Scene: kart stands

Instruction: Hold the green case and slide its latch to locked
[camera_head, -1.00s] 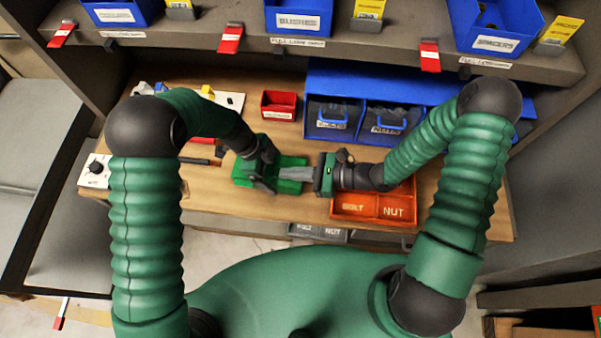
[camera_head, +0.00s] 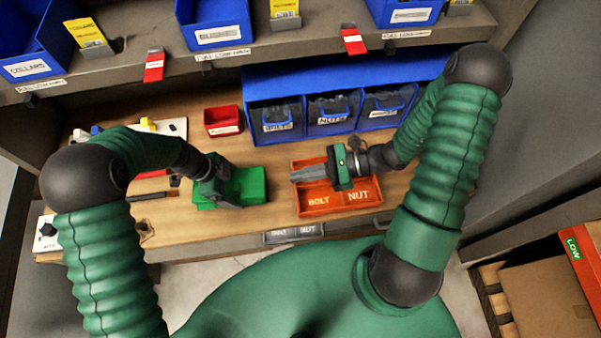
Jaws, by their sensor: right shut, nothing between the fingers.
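The green case (camera_head: 245,184) lies on the wooden workbench, left of the middle. My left gripper (camera_head: 213,192) is at the left part of the case and hides some of it. Its fingers are too dark and small to tell whether they are closed on the case. The latch cannot be made out at this size. My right gripper (camera_head: 307,174) is shut and empty. Its grey fingers point left, over the left part of the orange bolt and nut tray (camera_head: 333,207), apart from the case.
A small red bin (camera_head: 222,120) and a blue rack (camera_head: 316,79) with several drawers stand behind. A shelf (camera_head: 283,49) with blue bins runs above. A white board with a black knob (camera_head: 47,233) is at the left. Bare wood lies between case and tray.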

